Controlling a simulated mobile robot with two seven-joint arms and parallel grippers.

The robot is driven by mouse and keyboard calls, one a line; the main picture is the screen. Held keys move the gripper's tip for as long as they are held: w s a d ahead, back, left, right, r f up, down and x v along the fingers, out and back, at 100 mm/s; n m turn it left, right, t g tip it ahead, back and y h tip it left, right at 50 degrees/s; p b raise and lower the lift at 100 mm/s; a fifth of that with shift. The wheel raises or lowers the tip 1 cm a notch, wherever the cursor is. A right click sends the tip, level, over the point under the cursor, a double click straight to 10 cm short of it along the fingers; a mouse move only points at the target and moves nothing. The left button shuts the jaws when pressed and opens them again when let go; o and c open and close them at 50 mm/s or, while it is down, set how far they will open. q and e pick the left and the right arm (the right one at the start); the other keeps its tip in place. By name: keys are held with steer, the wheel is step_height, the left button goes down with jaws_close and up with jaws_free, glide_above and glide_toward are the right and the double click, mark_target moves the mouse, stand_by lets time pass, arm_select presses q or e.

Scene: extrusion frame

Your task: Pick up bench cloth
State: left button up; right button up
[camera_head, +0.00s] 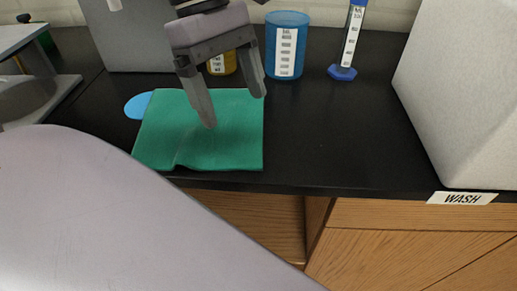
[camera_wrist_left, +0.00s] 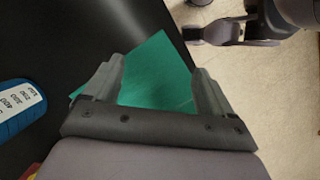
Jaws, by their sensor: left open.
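The bench cloth (camera_head: 222,145) is a flat green square on the black counter, near its front edge. My left gripper (camera_head: 236,112) is open above the cloth, its two fingers spread and pointing down over the cloth's back half. Its fingers and my arm hide part of the cloth. In the left wrist view the cloth (camera_wrist_left: 158,78) shows between and beyond the two open fingertips (camera_wrist_left: 158,75). I cannot tell the exact height of the fingertips above it. My right gripper does not show in the head view.
A blue labelled container (camera_head: 286,48) and a yellow one (camera_head: 222,63) stand behind the gripper. A blue-based cylinder (camera_head: 343,72) stands further right. A light blue disc (camera_head: 137,105) lies left of the cloth. A large pale box (camera_head: 462,100) is at right. The counter between is clear.

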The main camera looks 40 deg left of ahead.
arm_select(q)
steer(key=b, duration=0.4)
glide_above(253, 165)
steer(key=a, duration=0.2)
steer(key=f, duration=0.6)
steer(key=shift+w+a+f, duration=0.1)
steer(key=shift+w+f, duration=0.15)
steer(key=shift+f+b, duration=0.35)
steer(key=shift+b, duration=0.3)
steer(key=shift+d+f+b, duration=0.45)
steer(key=shift+f+b, duration=0.1)
steer(key=shift+b, duration=0.1)
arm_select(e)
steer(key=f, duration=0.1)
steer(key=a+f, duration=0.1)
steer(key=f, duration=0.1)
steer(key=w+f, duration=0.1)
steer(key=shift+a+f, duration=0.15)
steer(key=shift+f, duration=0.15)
arm_select(q)
steer(key=shift+s, duration=0.1)
steer(key=shift+c, duration=0.5)
steer(key=shift+f, duration=0.1)
jaws_close()
